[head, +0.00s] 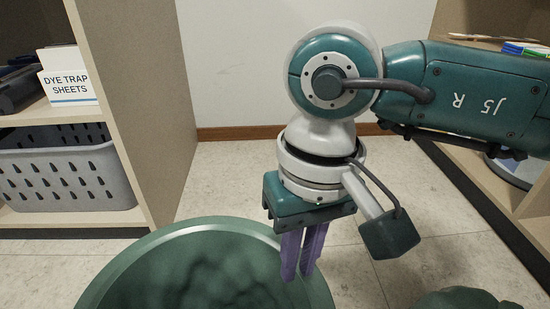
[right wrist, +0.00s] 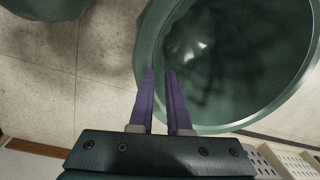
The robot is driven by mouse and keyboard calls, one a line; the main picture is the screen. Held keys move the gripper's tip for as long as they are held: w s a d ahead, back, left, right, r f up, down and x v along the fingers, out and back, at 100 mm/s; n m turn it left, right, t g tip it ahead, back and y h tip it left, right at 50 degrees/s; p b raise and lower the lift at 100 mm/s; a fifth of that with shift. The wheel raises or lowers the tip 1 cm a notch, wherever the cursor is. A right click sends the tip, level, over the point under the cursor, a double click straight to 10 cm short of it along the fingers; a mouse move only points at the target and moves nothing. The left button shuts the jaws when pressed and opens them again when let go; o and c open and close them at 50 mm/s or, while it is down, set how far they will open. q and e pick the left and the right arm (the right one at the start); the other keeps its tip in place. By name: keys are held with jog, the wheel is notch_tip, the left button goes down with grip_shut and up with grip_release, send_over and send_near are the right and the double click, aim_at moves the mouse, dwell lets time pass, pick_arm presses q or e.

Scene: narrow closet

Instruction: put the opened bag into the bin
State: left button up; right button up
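A round green bin (head: 200,232) stands on the floor at the bottom of the head view, cut off by the frame. Its rim and inside show in the right wrist view (right wrist: 225,126), with dark creased shading and a bright patch low inside. I cannot tell whether that is a bag. A lumpy dark green thing (head: 465,299), possibly the bag, shows at the bottom right; a green shape (right wrist: 45,6) is also at the wrist view's top left. My right gripper (head: 298,278) points down at the bin's right rim, its purple fingers slightly apart with nothing visible between them. My left gripper is out of view.
A shelf unit (head: 150,110) stands at the left with a grey basket (head: 65,178) and a "DYE TRAP SHEETS" box (head: 68,85). Another shelf (head: 490,195) is at the right, behind my right arm. Bare floor (head: 235,180) lies between the shelves, up to the back wall.

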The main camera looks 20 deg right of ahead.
jog(key=s+a+r+m+y, duration=0.2)
jog(key=a+r+m+y, duration=0.3)
jog(key=a, duration=0.4)
jog(key=s+a+r+m+y, duration=0.2)
jog(key=a+r+y, duration=0.4)
jog(key=a, duration=0.4)
jog(key=w+r+m+t+y, duration=0.2)
jog(key=r+m+t+y, duration=0.1)
jog(key=r+m+t, duration=0.3)
jog(key=w+r+m+t+y, duration=0.3)
jog(key=r+m+y, duration=0.1)
jog(key=r+m, duration=0.4)
jog(key=w+d+m+t+h, duration=0.3)
jog(key=d+m+t+h, duration=0.25)
jog(key=m, duration=0.45)
jog(key=w+d+m+t+h, duration=0.35)
jog(key=d+m+t, duration=0.2)
jog(key=m, duration=0.55)
jog(key=s+d+f+m+g+h, duration=0.2)
jog(key=d+f+m+g+h, duration=0.3)
jog(key=d+f+m+h, duration=0.85)
jog(key=s+f+m+g+y, duration=0.2)
jog(key=s+f+m+g, duration=0.3)
jog(key=s+m, duration=0.2)
jog(key=s+f+m+g+y, duration=0.2)
jog(key=s+f+m+g, duration=0.3)
jog(key=s, duration=0.7)
jog(key=shift+d+f+m+g, duration=0.4)
jog(key=shift+m+g, duration=0.3)
jog(key=shift+m, duration=0.35)
